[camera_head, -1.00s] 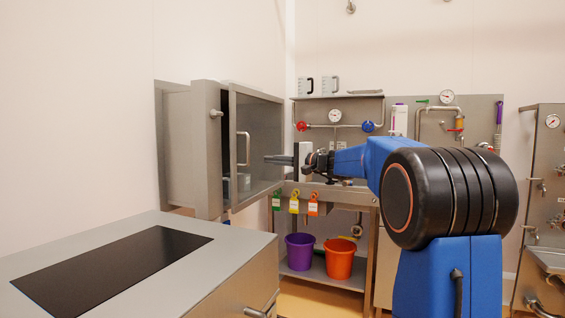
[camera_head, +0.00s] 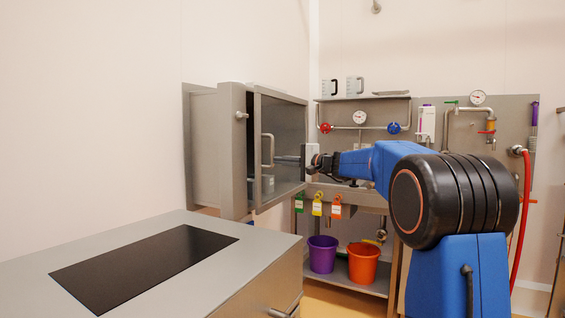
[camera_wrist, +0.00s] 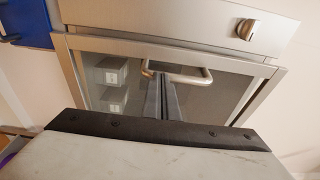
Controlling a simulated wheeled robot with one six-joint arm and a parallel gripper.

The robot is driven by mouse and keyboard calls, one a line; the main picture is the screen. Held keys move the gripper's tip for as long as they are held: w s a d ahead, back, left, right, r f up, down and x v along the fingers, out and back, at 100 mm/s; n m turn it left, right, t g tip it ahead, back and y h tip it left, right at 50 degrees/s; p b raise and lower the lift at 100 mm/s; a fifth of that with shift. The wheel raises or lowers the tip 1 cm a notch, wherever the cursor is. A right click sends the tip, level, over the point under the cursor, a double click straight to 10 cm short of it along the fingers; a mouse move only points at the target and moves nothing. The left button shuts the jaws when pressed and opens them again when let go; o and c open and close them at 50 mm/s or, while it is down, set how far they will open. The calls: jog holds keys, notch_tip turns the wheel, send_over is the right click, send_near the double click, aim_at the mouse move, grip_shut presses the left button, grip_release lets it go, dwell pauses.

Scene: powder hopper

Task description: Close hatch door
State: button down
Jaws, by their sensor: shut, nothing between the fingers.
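The hatch door (camera_head: 282,150) is a metal-framed dark glass panel on the wall-mounted steel hatch box (camera_head: 228,150). It looks close to the box front, with a dark gap along its left edge in the head view. A D-shaped handle (camera_head: 268,150) is on the glass. My gripper (camera_head: 280,158) points at the door, its fingertips close to the handle. In the wrist view the shut fingers (camera_wrist: 161,80) reach to the handle bar (camera_wrist: 178,77) over the door glass (camera_wrist: 205,90). I cannot tell whether they touch it. A latch knob (camera_wrist: 247,29) sits on the box frame.
A steel cabinet top with a dark panel (camera_head: 145,268) fills the lower left. A shelf bench holds a purple bucket (camera_head: 322,254) and an orange bucket (camera_head: 363,263). Gauges and pipes line the back wall. A red hose (camera_head: 525,215) hangs at right.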

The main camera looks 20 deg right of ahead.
aim_at(261, 158)
jog(key=w+a, duration=0.1)
jog(key=a, duration=0.1)
jog(key=w+a, duration=0.1)
jog(key=shift+w+a+r, duration=0.1)
jog(key=shift+w+a, duration=0.25)
jog(key=shift+a, duration=0.05)
jog(key=shift+r, duration=0.15)
